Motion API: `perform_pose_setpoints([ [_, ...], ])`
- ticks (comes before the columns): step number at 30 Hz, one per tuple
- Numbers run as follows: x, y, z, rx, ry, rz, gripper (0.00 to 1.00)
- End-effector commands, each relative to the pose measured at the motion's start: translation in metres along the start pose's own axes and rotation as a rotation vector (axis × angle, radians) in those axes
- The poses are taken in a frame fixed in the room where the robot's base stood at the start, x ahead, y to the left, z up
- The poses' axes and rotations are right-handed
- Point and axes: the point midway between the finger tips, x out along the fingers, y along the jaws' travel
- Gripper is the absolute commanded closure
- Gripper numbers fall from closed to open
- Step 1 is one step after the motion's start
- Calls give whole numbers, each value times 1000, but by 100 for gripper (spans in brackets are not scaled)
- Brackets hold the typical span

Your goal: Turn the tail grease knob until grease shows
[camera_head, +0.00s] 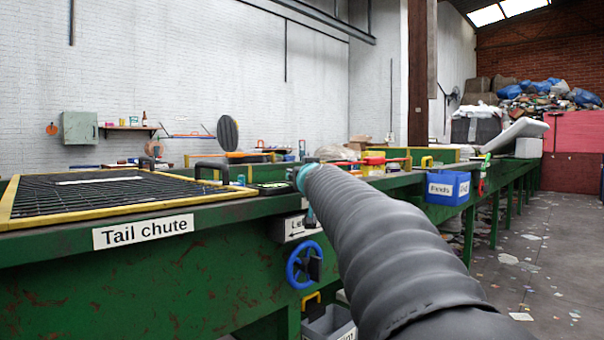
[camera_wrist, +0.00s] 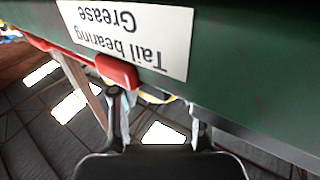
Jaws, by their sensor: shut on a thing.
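In the wrist view, a red knob (camera_wrist: 118,71) sits at the lower edge of a white label (camera_wrist: 130,35) reading "Tail bearing Grease", upside down there, on the green belt frame (camera_wrist: 240,65). My gripper (camera_wrist: 158,104) reaches up to it from below. The left finger's tip meets the red knob; the right finger's tip is near the frame's lower edge. The grip itself is partly hidden, but the jaws are shut on the knob. I can make out no grease.
The head view shows a "Tail chute" grate (camera_head: 110,190) at left, a blue handwheel (camera_head: 303,264) on the green frame, a grey bin (camera_head: 328,325) below, and a blue bin (camera_head: 448,187) farther right. The floor (camera_head: 540,270) at right has only scattered scraps.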

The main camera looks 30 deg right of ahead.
Motion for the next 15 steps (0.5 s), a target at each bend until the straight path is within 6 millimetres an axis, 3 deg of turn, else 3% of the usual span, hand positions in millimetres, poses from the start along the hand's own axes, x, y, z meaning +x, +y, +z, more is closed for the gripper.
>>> perform_pose_setpoints([
  [10,0,0,1,0,-1,1,90],
  [11,0,0,1,0,-1,1,50],
  [13,0,0,1,0,-1,1,32],
  [15,0,0,1,0,-1,1,29],
])
